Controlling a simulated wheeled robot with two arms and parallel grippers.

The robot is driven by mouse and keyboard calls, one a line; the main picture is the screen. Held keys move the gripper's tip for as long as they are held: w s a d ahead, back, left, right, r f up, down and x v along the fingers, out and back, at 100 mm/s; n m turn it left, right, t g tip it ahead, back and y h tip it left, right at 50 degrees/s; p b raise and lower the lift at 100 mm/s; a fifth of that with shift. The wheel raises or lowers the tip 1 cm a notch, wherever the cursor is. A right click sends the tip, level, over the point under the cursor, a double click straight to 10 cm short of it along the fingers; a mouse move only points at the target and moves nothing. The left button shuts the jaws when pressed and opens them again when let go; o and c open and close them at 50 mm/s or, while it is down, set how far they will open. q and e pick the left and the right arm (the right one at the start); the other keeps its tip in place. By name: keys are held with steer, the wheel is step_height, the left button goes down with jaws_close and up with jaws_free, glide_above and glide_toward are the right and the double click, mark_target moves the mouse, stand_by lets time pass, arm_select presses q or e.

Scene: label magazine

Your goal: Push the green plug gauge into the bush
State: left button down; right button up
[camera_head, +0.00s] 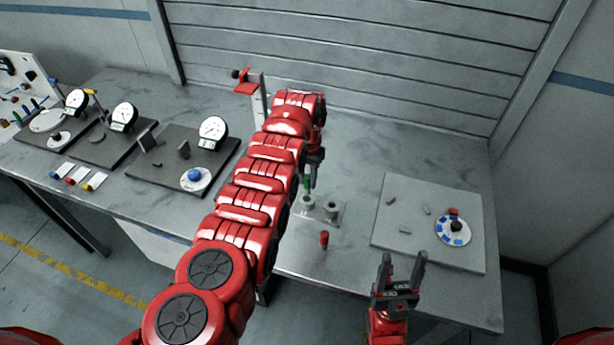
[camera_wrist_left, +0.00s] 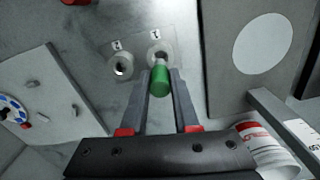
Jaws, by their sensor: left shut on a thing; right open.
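The green plug gauge (camera_wrist_left: 159,82) is between the two fingers of my left gripper (camera_wrist_left: 160,88), which is shut on it. A small part of the green gauge (camera_head: 307,183) also shows in the head view, beside my left gripper (camera_head: 313,168). Its pale tip points at a round metal bush (camera_wrist_left: 155,47); I cannot tell whether the tip has entered the hole. In the head view this bush (camera_head: 308,202) is directly below the gauge. A second bush (camera_wrist_left: 122,67) beside it has an open hole. My right gripper (camera_head: 402,275) is open and empty near the front edge.
A red plug gauge (camera_head: 324,239) stands in front of the bushes. A grey plate (camera_head: 385,235) with a round dish (camera_head: 453,229) lies to the right. Dial gauges (camera_head: 213,131) on dark bases are on the left. A stand with a red arm (camera_head: 258,98) rises behind.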

mark_target(307, 194)
arm_select(q)
steer(key=shift+f+b, duration=0.3)
steer(key=shift+f, duration=0.4)
steer(key=shift+b, duration=0.3)
stand_by(1.3)
steer(key=shift+f+b, duration=1.7)
steer(key=shift+f, duration=0.35)
steer(key=c, duration=0.6)
jaws_free()
steer(key=shift+r, duration=0.15)
